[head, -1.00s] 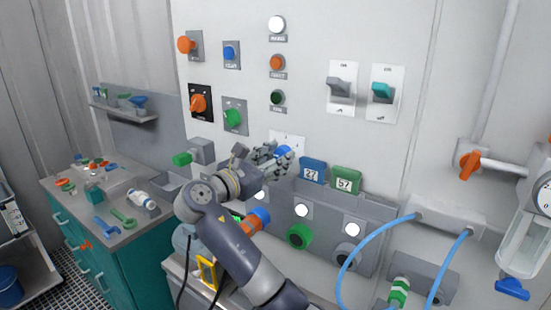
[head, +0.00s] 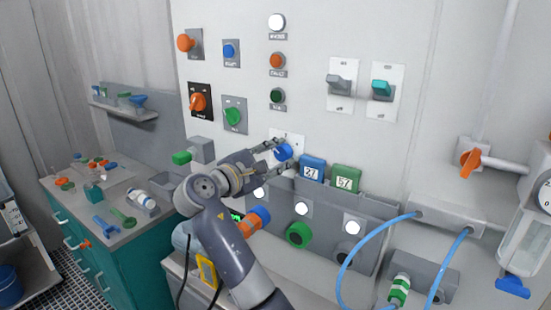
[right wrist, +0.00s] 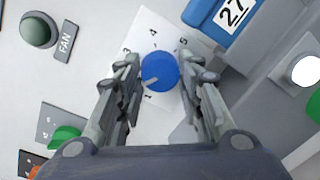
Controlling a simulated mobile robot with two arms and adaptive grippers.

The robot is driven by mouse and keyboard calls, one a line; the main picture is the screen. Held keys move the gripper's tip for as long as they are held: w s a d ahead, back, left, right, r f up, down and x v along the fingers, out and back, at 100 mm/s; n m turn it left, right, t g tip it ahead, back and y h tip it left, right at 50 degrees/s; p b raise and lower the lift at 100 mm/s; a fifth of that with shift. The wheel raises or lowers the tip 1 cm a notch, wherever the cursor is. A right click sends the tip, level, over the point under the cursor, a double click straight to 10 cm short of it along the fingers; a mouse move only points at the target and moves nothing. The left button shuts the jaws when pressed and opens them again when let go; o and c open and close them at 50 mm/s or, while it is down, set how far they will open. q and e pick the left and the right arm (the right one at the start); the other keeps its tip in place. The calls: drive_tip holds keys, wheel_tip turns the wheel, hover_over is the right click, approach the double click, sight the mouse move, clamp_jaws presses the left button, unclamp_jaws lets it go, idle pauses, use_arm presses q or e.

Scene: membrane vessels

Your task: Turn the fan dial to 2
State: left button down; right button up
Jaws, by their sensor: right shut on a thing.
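The blue fan dial (head: 283,152) sits on a white numbered plate (right wrist: 150,28) on the wall panel. In the right wrist view the dial (right wrist: 160,70) is round, with a pale pointer mark toward the lower left, near the 1. The numbers 1, 3, 4 and 5 show around it; the 2 is not visible, and the left finger covers part of that side. My right gripper (head: 277,151) is shut on the dial, one finger on each side, as the wrist view (right wrist: 160,76) also shows. My left gripper is not in view.
A dark green button (right wrist: 38,31) with a FAN label is near the dial. The blue 27 tag (head: 312,169) and green 57 tag (head: 345,179) are close to its right. A grey box (head: 325,215) with lamps juts out below. A green knob (head: 233,117) is at upper left.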

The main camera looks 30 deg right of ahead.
drive_tip(key=shift+m, duration=0.7)
drive_tip(key=o, duration=1.1)
drive_tip(key=shift+a, duration=0.1)
drive_tip(key=v, duration=1.2)
drive_tip(key=shift+s, duration=0.1)
